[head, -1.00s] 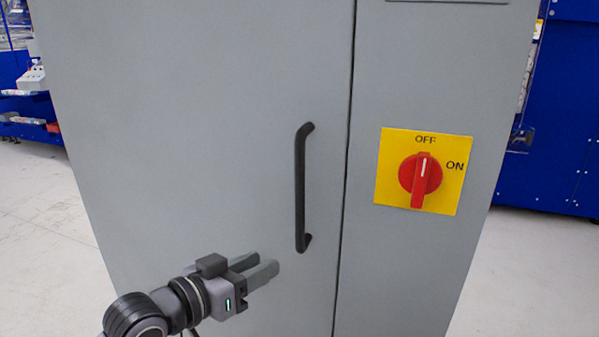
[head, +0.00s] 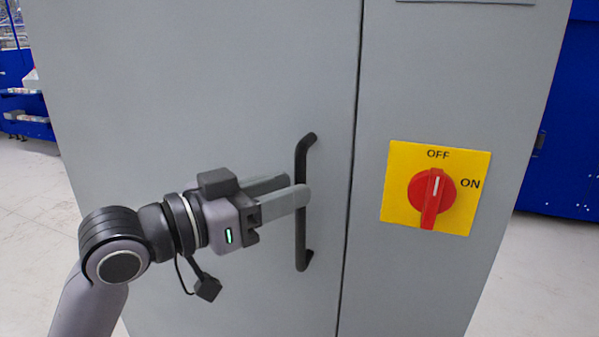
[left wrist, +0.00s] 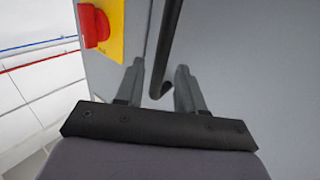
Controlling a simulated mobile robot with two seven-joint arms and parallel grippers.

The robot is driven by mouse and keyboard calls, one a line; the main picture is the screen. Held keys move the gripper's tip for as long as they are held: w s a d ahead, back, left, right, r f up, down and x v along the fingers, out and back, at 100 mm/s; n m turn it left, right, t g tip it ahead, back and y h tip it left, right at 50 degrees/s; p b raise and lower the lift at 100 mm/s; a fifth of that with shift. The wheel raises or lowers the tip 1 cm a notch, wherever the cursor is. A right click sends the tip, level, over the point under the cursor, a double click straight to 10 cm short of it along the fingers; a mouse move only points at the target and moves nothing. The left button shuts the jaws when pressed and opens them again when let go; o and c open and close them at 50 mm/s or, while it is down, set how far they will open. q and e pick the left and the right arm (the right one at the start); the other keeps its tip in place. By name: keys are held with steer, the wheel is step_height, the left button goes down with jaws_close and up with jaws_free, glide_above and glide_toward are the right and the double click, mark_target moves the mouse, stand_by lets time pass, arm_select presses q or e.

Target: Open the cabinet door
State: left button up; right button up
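The grey cabinet door (head: 200,100) is closed, with its edge seam just right of the black vertical bar handle (head: 301,235). My left gripper (head: 299,190) is at the middle of the handle, coming from the left. In the left wrist view, its two fingers (left wrist: 157,82) are apart, and the handle (left wrist: 168,45) runs between them with space on both sides. The gripper is open and does not visibly grip the bar. My right gripper does not show.
A yellow plate with a red rotary switch (head: 432,195) is on the fixed panel right of the seam; the switch also shows in the left wrist view (left wrist: 94,26). Blue machinery (head: 555,130) stands behind at the right. Pale floor (head: 520,290) is clear beside the cabinet.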

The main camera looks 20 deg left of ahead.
arm_select(q)
steer(key=shift+x, duration=1.7)
steer(key=shift+f, duration=0.1)
jaws_close()
steer(key=shift+s, duration=0.1)
steer(key=shift+s, duration=0.15)
